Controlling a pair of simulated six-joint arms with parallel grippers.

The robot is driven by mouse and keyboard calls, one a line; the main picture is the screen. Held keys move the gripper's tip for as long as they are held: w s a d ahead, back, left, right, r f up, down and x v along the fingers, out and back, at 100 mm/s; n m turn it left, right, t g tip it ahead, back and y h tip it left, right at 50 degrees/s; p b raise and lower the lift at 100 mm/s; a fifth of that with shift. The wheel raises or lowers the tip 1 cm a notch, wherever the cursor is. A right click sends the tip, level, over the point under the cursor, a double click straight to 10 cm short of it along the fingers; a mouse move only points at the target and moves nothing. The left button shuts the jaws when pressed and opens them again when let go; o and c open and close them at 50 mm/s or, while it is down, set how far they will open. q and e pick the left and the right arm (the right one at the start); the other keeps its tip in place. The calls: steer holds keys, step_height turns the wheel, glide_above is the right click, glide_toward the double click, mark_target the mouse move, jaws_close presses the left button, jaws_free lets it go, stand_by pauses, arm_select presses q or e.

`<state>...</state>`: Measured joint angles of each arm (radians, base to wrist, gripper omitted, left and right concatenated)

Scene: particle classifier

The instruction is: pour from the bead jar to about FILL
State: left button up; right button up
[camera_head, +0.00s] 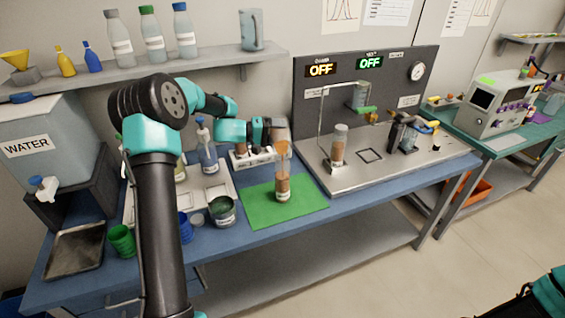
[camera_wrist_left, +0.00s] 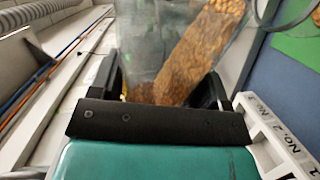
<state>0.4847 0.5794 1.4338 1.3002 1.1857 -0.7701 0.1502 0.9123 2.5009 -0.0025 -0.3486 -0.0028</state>
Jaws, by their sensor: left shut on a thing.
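My left gripper (camera_wrist_left: 165,95) is shut on a clear jar, the bead jar (camera_wrist_left: 155,35), in the left wrist view. Orange-brown beads lie in a slanting band inside it, so the jar looks tilted. In the head view the bead jar (camera_head: 277,131) is above the green mat (camera_head: 258,211). A tall clear vessel (camera_head: 283,188) with brown contents and a white label stands upright on the mat, right below the jar. An orange patch shows between them; I cannot tell if it is falling beads. No FILL mark is readable. My right gripper is out of view.
A white rack (camera_head: 240,160) stands behind the mat. A dark bowl (camera_head: 222,212) and a blue cup (camera_head: 186,228) are left of it. A steel test stand (camera_head: 400,160) with OFF displays is at right. The mat's right side is clear.

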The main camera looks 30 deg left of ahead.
arm_select(q)
steer(key=shift+w+a+f+n, duration=0.25)
steer(key=shift+f+n, duration=0.25)
steer(key=shift+n, duration=0.2)
steer(key=shift+w+a+f+n, duration=0.1)
steer(key=shift+w+f+n, duration=0.15)
steer(key=shift+f+n, duration=0.35)
